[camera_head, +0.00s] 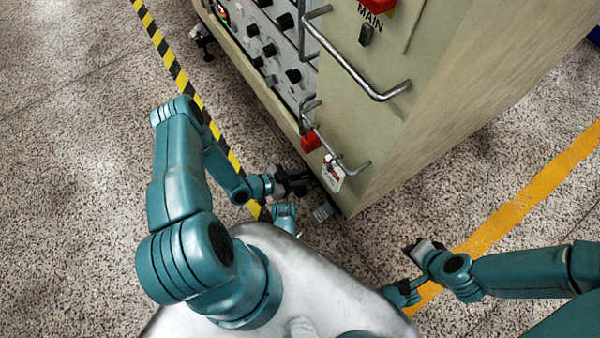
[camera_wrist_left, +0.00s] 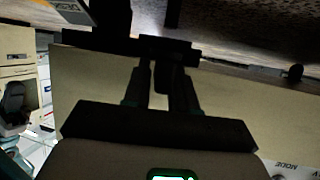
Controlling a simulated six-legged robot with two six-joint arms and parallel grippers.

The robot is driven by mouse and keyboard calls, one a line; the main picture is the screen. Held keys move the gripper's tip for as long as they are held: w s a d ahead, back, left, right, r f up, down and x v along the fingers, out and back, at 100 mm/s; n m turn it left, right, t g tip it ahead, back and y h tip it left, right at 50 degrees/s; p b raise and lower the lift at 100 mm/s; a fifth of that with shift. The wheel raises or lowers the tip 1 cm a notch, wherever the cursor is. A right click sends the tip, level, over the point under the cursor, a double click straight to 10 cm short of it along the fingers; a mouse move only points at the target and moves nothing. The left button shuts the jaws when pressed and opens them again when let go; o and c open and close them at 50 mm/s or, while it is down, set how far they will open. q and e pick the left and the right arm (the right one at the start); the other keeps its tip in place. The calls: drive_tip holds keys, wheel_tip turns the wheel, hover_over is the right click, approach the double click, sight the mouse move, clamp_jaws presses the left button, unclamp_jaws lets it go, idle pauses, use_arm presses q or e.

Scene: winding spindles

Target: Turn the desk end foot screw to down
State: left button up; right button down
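The beige desk-like console (camera_head: 440,100) fills the upper middle of the head view. A small grey foot (camera_head: 322,212) shows on the floor under its near corner; I cannot tell its screw setting. My left gripper (camera_head: 298,183), with dark fingers, is low beside the console's bottom edge, a little left of and above that foot in the picture. In the left wrist view its two fingers (camera_wrist_left: 163,85) are close together with a narrow gap. Their dark tips blend into the dark background, so contact is unclear. What seems to be my right gripper (camera_head: 418,249) is small, over the floor at right.
Metal handles (camera_head: 375,95) stick out of the console face. A small white label plate (camera_head: 333,175) and a red block (camera_head: 311,142) sit near its lower corner. A black-yellow stripe (camera_head: 180,75) and an orange line (camera_head: 520,205) mark the floor. The floor right of the console is open.

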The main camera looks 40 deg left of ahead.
use_arm(q)
clamp_jaws()
drive_tip(key=shift+m+g, duration=0.3)
drive_tip(key=m+g+h, duration=0.4)
drive_tip(key=shift+a+m, duration=0.1)
drive_tip(key=shift+m, duration=0.3)
drive_tip(key=m+g, duration=0.2)
drive_tip(key=m+g+h, duration=0.1)
drive_tip(key=m+g, duration=0.1)
drive_tip(key=g, duration=0.1)
drive_tip(key=shift+h, duration=0.3)
drive_tip(key=shift+m+g, duration=2.1)
drive_tip(key=shift+g, duration=0.3)
drive_tip(key=shift+m, duration=0.3)
drive_tip(key=shift+o, duration=2.1)
unclamp_jaws()
